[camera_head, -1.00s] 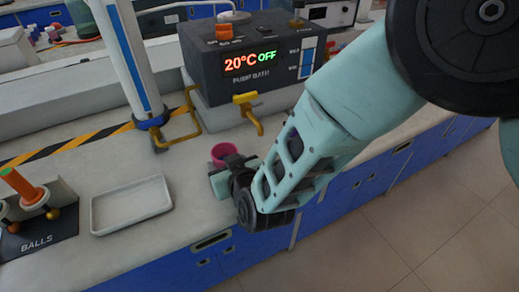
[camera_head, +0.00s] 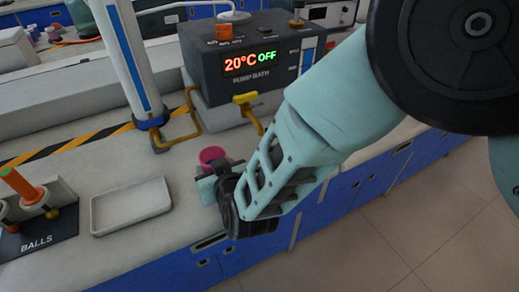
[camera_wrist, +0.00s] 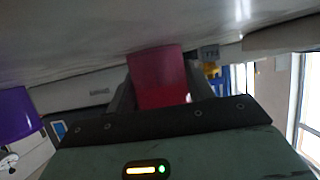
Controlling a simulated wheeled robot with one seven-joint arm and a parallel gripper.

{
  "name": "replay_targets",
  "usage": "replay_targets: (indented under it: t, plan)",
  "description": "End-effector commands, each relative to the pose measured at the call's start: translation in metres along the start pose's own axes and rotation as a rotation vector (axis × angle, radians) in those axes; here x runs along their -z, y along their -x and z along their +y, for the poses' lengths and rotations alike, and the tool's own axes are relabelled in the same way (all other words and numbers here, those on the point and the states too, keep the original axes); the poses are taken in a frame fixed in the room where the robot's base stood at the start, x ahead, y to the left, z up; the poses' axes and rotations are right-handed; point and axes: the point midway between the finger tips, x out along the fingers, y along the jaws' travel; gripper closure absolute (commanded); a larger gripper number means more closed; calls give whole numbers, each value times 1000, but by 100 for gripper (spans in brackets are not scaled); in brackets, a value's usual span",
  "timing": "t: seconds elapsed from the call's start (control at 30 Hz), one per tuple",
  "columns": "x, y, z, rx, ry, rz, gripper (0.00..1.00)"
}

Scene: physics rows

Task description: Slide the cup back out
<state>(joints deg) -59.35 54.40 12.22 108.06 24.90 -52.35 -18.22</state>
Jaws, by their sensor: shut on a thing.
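The pink-red cup (camera_head: 212,155) is upright at the bench's front part, left of the yellow tap (camera_head: 246,101) in the head view. My gripper (camera_head: 216,178) is shut on the cup, reaching in from the front right. In the wrist view the cup (camera_wrist: 158,78) stands between the fingers, and its lower part is hidden by the gripper body. The head view hides much of the cup behind my gripper. Whether the cup touches the bench I cannot tell.
The grey pump bath (camera_head: 245,68) stands behind, its display reading 20°C OFF. A white tray (camera_head: 131,225) lies to the left, with a balls stand (camera_head: 40,228) beyond it.

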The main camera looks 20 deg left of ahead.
Motion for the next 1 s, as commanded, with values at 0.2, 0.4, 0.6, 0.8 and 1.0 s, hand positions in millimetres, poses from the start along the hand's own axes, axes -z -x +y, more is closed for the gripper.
replay_targets:
  t: [0.2, 0.4, 0.6, 0.8, 1.0]
  plan:
    - [0, 0, 0, 0, 0, 1, 24]
    - [0, 0, 0, 0, 0, 0, 24]
    - [0, 10, 0, 0, 0, -2, 24]
    - [1, 23, 0, 0, 0, 0, 24]
    - [1, 36, 0, 0, 1, -1, 24]
